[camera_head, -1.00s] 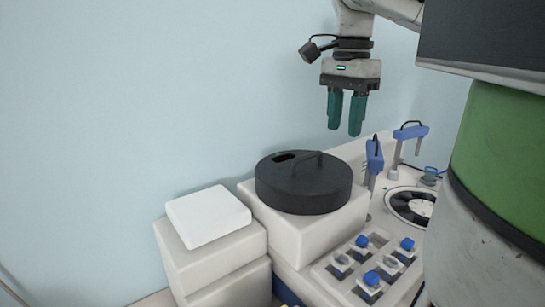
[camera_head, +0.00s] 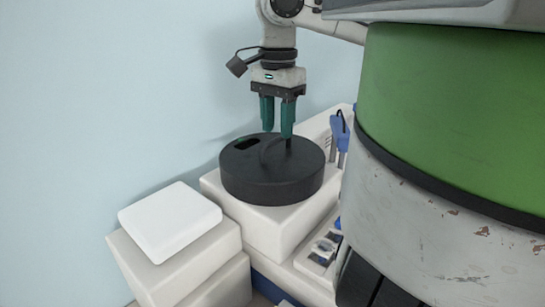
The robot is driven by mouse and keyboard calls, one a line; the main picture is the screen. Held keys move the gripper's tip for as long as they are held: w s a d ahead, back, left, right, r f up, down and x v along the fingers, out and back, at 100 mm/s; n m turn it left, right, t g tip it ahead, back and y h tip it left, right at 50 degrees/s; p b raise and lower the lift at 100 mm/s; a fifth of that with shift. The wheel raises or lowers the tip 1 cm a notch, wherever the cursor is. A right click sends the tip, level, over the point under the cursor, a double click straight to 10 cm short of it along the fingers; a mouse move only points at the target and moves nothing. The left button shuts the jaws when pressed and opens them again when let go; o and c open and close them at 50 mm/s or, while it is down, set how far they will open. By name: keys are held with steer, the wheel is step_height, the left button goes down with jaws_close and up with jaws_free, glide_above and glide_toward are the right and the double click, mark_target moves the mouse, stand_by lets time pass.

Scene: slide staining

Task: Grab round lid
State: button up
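A white square-topped box (camera_head: 170,222) stands to the left of the lid. A blue-and-white fixture (camera_head: 340,138) stands close behind the lid on the right. A blue-capped item (camera_head: 327,245) shows in front right, partly hidden by my green and grey body.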

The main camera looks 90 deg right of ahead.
mark_target(277, 138)
steer(key=shift+f, duration=2.2)
jaws_close()
